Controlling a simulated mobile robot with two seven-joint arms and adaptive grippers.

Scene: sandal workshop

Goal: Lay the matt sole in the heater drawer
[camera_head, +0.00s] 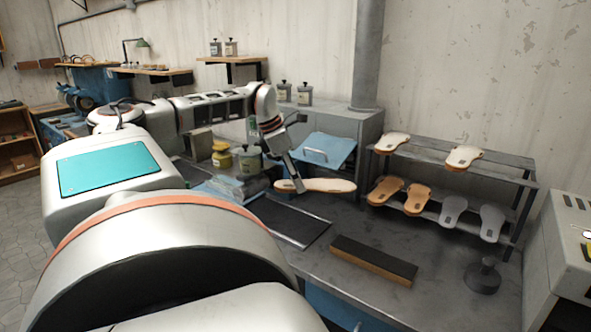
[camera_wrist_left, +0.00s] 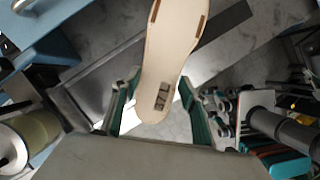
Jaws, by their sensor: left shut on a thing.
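A pale cream sole (camera_head: 325,185) is in my left gripper (camera_head: 296,186), held by one end above the bench, lying roughly level. In the left wrist view the sole (camera_wrist_left: 165,62) runs up between the two fingers of the left gripper (camera_wrist_left: 157,112), with a small dark printed mark near its held end. Its finish looks dull. Behind the sole in the head view is a grey cabinet (camera_head: 362,128) with a blue front (camera_head: 338,146) that has a handle and looks tilted outward. I cannot tell how far any drawer is open. My right gripper is not in view.
A two-level rack (camera_head: 500,170) at the right holds pale, brown and grey soles. A dark block (camera_head: 373,260) and a dark mat (camera_head: 290,220) lie on the bench (camera_head: 415,255). Tins stand left of the blue front. Bare bench lies below the rack.

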